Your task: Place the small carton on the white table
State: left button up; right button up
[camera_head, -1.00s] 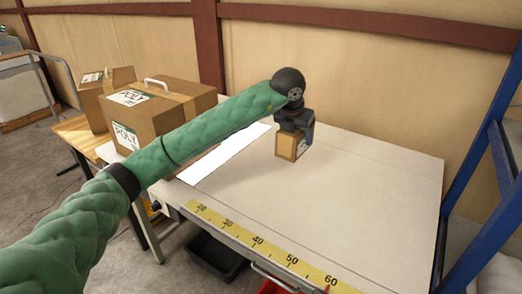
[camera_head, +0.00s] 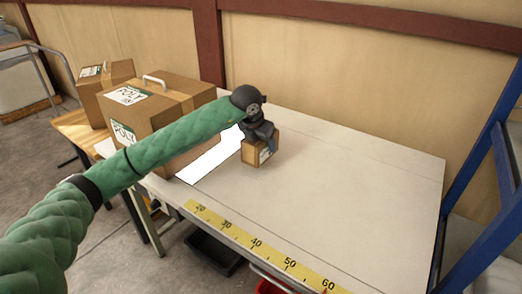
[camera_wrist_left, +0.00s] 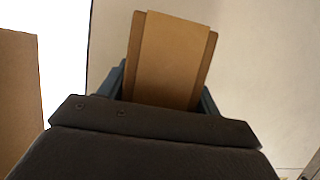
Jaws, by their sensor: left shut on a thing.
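The small carton (camera_head: 260,152) is brown with a white label on its side. My left gripper (camera_head: 261,138) is shut on it from above, over the back left part of the white table (camera_head: 340,190). I cannot tell whether the carton's underside touches the tabletop. In the left wrist view the carton (camera_wrist_left: 170,62) sits upright between the two fingers of my left gripper (camera_wrist_left: 165,85). My right gripper is not in view.
A large brown carton (camera_head: 190,100) with a handle stands at the table's left, with another carton (camera_head: 90,82) behind it. A bright white strip (camera_head: 210,160) lies beside it. A yellow ruler (camera_head: 260,246) runs along the front edge. The table's middle and right are clear.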

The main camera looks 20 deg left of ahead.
pick_arm(q)
jog(key=shift+a+f+p, duration=0.1)
jog(key=shift+f+p, duration=0.5)
jog(key=shift+f, duration=1.45)
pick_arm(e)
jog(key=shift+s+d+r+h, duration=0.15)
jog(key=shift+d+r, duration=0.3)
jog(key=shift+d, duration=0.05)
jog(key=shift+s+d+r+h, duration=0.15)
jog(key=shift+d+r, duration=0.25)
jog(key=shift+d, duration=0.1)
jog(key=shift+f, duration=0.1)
pick_arm(q)
jog(key=o, duration=1.1)
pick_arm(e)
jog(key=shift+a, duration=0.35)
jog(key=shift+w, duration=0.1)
